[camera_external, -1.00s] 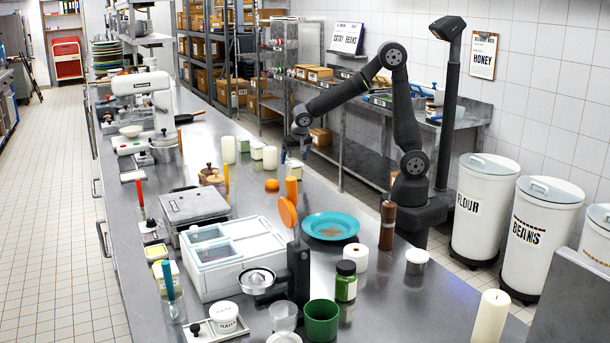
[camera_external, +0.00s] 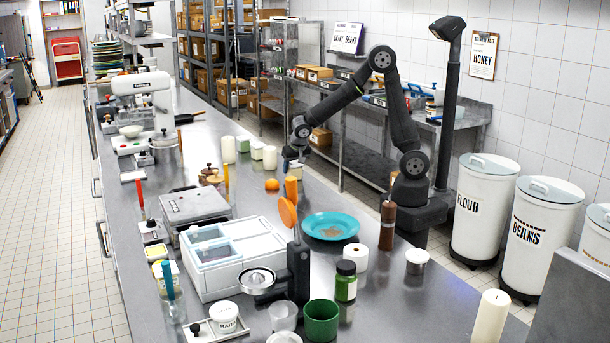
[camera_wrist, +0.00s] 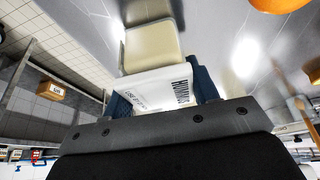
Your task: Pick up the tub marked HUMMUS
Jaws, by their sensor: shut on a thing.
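The tub marked HUMMUS (camera_wrist: 160,90) is white with dark lettering and sits between the blue fingers of my gripper (camera_wrist: 162,93) in the wrist view. My gripper is shut on it. In the outside view my gripper (camera_external: 291,155) is low over the far right side of the counter, with a small pale part of the tub (camera_external: 296,171) showing below it. I cannot tell whether the tub is touching the counter.
A cream block-like tub (camera_wrist: 150,48) is just beyond the held one in the wrist view. Pale containers (camera_external: 270,157) and an orange fruit (camera_external: 272,184) stand to the left of my gripper. A turquoise plate (camera_external: 331,218) lies nearer on the steel counter.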

